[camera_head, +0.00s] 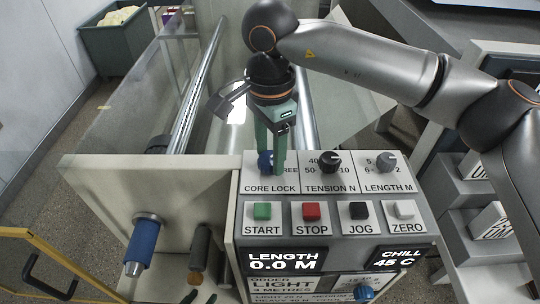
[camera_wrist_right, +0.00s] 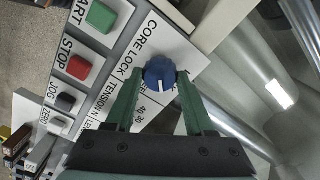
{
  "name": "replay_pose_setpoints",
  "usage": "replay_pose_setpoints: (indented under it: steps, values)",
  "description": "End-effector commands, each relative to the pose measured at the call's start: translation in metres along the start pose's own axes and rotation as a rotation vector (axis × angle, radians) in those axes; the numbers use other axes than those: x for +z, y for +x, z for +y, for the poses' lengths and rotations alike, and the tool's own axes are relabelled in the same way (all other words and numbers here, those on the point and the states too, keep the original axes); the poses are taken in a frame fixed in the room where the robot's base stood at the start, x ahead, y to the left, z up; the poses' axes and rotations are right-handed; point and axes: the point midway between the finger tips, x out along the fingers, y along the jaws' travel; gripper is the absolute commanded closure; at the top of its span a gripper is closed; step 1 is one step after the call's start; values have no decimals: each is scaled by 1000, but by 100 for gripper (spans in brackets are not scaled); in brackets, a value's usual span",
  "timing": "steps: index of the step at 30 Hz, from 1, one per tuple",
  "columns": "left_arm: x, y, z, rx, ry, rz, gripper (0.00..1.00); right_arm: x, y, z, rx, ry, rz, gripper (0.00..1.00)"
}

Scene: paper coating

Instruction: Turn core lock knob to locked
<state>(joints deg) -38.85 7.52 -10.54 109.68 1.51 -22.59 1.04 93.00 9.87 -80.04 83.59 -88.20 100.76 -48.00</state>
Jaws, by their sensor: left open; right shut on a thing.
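The blue core lock knob (camera_head: 265,160) sits at the upper left of the control panel, above the CORE LOCK label (camera_head: 270,188). My right gripper (camera_head: 274,168) comes down over it from above. In the right wrist view the knob (camera_wrist_right: 160,72) is between the tips of the two green fingers, which are shut on its sides. Its white pointer line points toward the bottom of that view. Part of the FREE mark shows beside it; the fingers cover part of the scale. My left gripper (camera_head: 201,298) shows only its open, empty fingertips at the bottom edge of the head view.
The TENSION knob (camera_head: 329,160) and LENGTH knob (camera_head: 387,161) stand right of the core lock knob. Green START (camera_head: 262,211), red STOP (camera_head: 311,211), black JOG (camera_head: 358,211) and white ZERO (camera_head: 404,209) buttons lie below. A blue cylinder (camera_head: 142,245) projects at left.

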Motion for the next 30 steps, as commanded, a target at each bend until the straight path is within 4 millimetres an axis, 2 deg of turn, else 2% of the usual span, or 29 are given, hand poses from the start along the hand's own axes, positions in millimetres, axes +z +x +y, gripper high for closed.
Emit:
replay_pose_setpoints:
  steps: [18,30]
  values:
    - [12,10,-1,0,0,-1,50,0,-1,0,-3,-566,-1,100]
    - [13,11,0,3,0,-6,50,0,-1,0,-3,-783,-1,100]
